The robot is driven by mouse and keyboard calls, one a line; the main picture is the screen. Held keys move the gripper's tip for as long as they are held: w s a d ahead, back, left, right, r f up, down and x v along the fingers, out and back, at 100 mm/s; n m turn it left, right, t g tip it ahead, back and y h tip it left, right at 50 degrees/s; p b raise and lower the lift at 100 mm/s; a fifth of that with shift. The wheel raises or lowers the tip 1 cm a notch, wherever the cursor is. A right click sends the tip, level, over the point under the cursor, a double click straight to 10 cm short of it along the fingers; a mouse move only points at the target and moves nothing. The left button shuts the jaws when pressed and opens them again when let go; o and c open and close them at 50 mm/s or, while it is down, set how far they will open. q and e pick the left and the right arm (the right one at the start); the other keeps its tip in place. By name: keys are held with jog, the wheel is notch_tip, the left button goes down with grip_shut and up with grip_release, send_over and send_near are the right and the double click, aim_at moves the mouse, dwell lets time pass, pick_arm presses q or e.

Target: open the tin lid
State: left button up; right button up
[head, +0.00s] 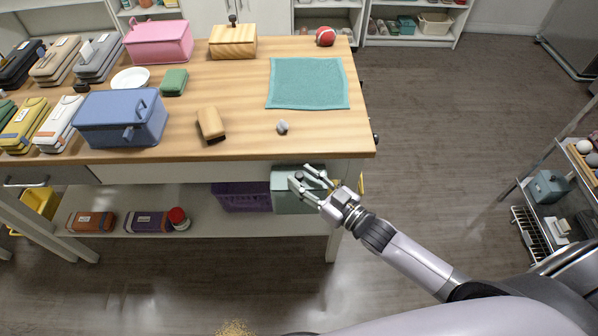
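Several lidded boxes could be the tin, and I cannot tell which one is. A blue box (121,118) with a handle on its front stands shut at the table's front left. A pink box (158,41) and a wooden box (232,42) with a dark knob stand shut at the back. A grey-green box (286,200) sits on the shelf under the table, partly hidden by my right gripper (304,175). That gripper is in front of the table's front edge, fingers apart and empty. My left gripper is out of view.
The wooden table (240,140) also holds a teal cloth (308,83), a red ball (325,36), a white plate (131,78), a tan block (211,124) and several cases at left. A metal cart (547,208) stands at right. Open floor lies between table and cart.

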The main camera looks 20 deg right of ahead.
jog(key=shift+x, duration=1.05)
jog(key=shift+c, duration=0.6)
grip_shut()
jog(key=shift+a, duration=0.1)
